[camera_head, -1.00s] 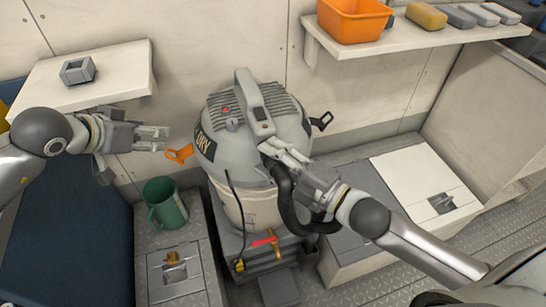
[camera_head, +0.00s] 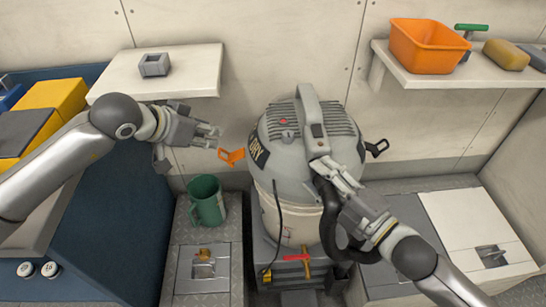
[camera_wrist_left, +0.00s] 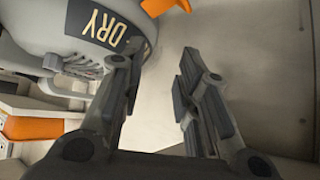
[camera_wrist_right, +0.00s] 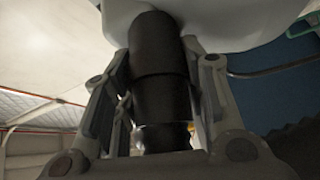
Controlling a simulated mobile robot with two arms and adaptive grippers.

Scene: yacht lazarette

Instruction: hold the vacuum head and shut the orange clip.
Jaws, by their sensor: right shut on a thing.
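The grey vacuum head (camera_head: 285,150), marked DRY, sits on a cream drum (camera_head: 287,215). The orange clip (camera_head: 231,156) sticks outward from the head's left side, swung away from the drum. In the left wrist view part of the orange clip (camera_wrist_left: 165,5) shows at the top edge. My left gripper (camera_head: 217,137) is open and empty, just left of and slightly above the clip, apart from it. My right gripper (camera_head: 325,172) is shut on the black hose (camera_wrist_right: 158,70) where it meets the head's front right; the hose cuff is between its fingers. A black clip (camera_head: 377,148) is on the right side.
A green mug (camera_head: 206,201) stands on the locker below my left gripper. A shelf (camera_head: 115,95) with a grey block (camera_head: 155,65) is behind my left arm. An orange bin (camera_head: 428,46) stands on the upper right shelf. A red-and-yellow valve (camera_head: 303,257) is below the drum.

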